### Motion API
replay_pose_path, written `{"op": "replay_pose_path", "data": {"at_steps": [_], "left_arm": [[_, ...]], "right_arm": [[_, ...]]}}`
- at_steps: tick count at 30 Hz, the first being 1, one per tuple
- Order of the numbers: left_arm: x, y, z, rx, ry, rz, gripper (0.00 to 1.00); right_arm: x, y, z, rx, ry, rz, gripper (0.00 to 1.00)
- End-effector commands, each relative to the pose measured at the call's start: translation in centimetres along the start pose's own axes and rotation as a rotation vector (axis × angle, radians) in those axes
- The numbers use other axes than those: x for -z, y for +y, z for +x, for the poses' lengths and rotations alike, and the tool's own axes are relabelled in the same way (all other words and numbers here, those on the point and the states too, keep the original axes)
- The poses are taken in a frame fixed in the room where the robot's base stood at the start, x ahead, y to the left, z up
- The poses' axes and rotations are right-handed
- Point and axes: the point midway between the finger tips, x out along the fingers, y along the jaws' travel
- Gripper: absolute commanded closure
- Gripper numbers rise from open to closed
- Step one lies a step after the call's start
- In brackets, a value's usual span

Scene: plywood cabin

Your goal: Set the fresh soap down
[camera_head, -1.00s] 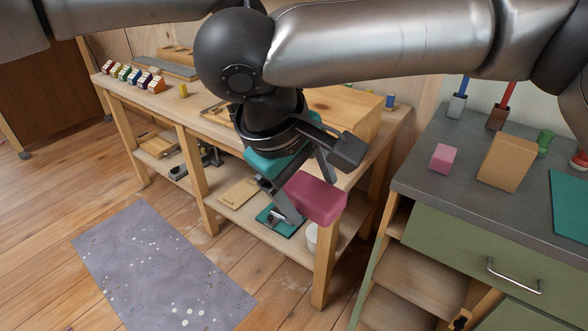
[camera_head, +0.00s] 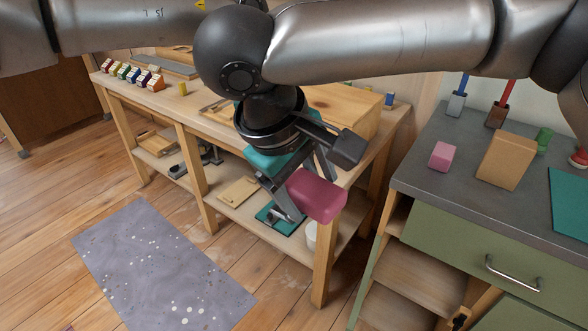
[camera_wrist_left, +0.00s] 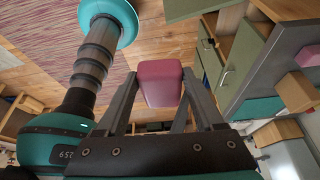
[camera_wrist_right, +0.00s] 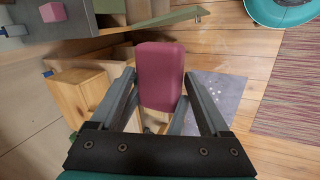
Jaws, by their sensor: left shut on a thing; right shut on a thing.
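My right gripper (camera_head: 312,185) is shut on a dark pink soap bar (camera_head: 317,197), held in the air by the workbench's front right corner. The bar also shows between its fingers in the right wrist view (camera_wrist_right: 160,75). In the left wrist view, my left gripper (camera_wrist_left: 160,78) is shut on a similar dark pink bar (camera_wrist_left: 160,84). My left gripper is not seen in the head view. A smaller, paler pink bar (camera_head: 442,156) lies on the grey counter (camera_head: 430,185). I cannot tell which bar is the fresh one.
A tan block (camera_head: 507,160), two brush holders and a teal mat (camera_head: 570,205) occupy the counter, with bare surface at its front. The wooden workbench (camera_head: 215,118) carries several small coloured boxes and a wooden box (camera_head: 345,110). A speckled mat (camera_head: 160,265) lies on the floor.

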Motion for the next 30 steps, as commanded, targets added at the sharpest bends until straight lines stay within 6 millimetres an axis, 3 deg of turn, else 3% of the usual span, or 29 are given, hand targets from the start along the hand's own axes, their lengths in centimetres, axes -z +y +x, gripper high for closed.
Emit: {"op": "replay_pose_path", "data": {"at_steps": [2,13,14,19,26,30], "left_arm": [[0.0,-0.1,-0.1,0.006,0.001,0.0,0.52],[0.1,-0.2,-0.1,0.01,0.002,0.0,0.93],[0.1,-0.2,-0.1,0.011,0.002,0.0,0.93],[0.1,-0.2,-0.1,0.009,0.002,0.0,0.93],[0.1,-0.1,-0.1,0.006,0.001,0.0,0.93],[0.1,-0.1,-0.1,0.006,0.001,0.0,0.93]], "right_arm": [[0.1,-0.1,-0.1,0.004,0.003,-0.003,0.81],[0.1,-0.3,-0.1,0.007,0.006,-0.006,0.81],[0.1,-0.3,-0.1,0.007,0.006,-0.006,0.17],[0.1,-0.2,-0.1,0.006,0.005,-0.005,0.0],[0.1,-0.2,-0.1,0.004,0.003,-0.004,0.0],[0.1,-0.1,-1.3,0.004,0.005,-0.003,0.0]]}}
